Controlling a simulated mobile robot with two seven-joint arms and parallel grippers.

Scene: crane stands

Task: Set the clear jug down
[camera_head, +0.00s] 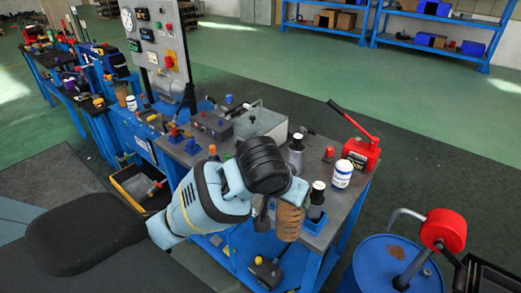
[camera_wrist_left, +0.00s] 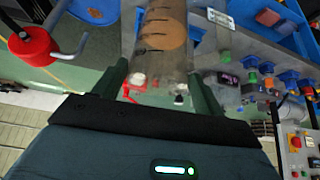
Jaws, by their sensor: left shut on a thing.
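My left gripper (camera_wrist_left: 160,72) is shut on the clear jug (camera_wrist_left: 160,50) in the left wrist view, one dark green finger on each side. The jug is see-through with dark marks on its wall and an orange-brown round patch. In the head view my left arm reaches over the front of the grey-topped workbench (camera_head: 333,207). A brown ribbed shape (camera_head: 289,222), apparently the jug, shows just beyond the gripper (camera_head: 263,218). My wrist hides much of the hold. I cannot tell whether the jug touches anything below. My right gripper is not in view.
A blue drum (camera_head: 385,265) with a red-ended crank stands to the right. Green floor lies beyond.

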